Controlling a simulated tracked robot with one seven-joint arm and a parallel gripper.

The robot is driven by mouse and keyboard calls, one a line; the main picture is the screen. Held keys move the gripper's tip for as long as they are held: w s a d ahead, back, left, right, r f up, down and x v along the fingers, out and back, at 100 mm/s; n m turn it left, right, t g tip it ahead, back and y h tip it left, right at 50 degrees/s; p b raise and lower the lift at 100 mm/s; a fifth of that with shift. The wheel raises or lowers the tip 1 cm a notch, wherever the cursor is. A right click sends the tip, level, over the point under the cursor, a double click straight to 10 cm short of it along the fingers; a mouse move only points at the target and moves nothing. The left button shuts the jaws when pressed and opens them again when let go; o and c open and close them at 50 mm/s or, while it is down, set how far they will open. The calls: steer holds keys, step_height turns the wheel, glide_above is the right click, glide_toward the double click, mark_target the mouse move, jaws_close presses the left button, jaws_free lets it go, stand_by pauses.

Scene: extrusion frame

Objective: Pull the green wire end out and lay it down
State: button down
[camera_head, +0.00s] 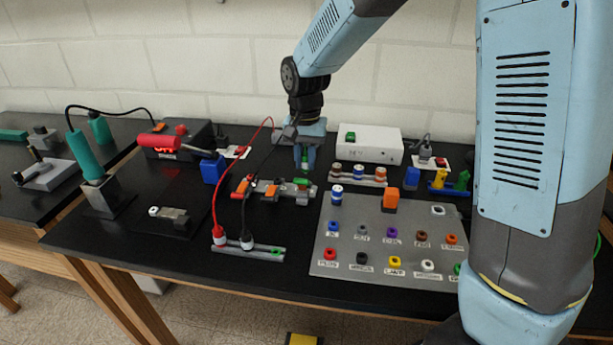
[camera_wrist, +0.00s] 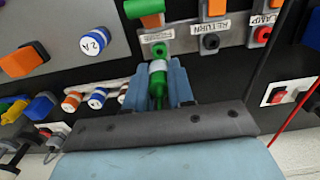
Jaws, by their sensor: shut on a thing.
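My gripper (camera_head: 304,160) points down behind the terminal strip with orange levers (camera_head: 265,188). In the wrist view my gripper (camera_wrist: 160,75) is shut on the green wire end (camera_wrist: 158,82), a green plug with a white band. The plug's tip lies close to a green socket (camera_wrist: 160,49) on the strip; I cannot tell whether it is still inside. A green lever (camera_wrist: 143,8) sits just beyond that socket.
A holder rail (camera_head: 230,252) at the front holds the red (camera_head: 219,233) and black (camera_head: 247,240) wire ends; its green-ringed place (camera_head: 276,252) is empty. A grey board with coloured pieces (camera_head: 345,262) lies right of it. A fuse rack (camera_head: 357,181) stands right of my gripper.

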steer(key=shift+r, duration=0.95)
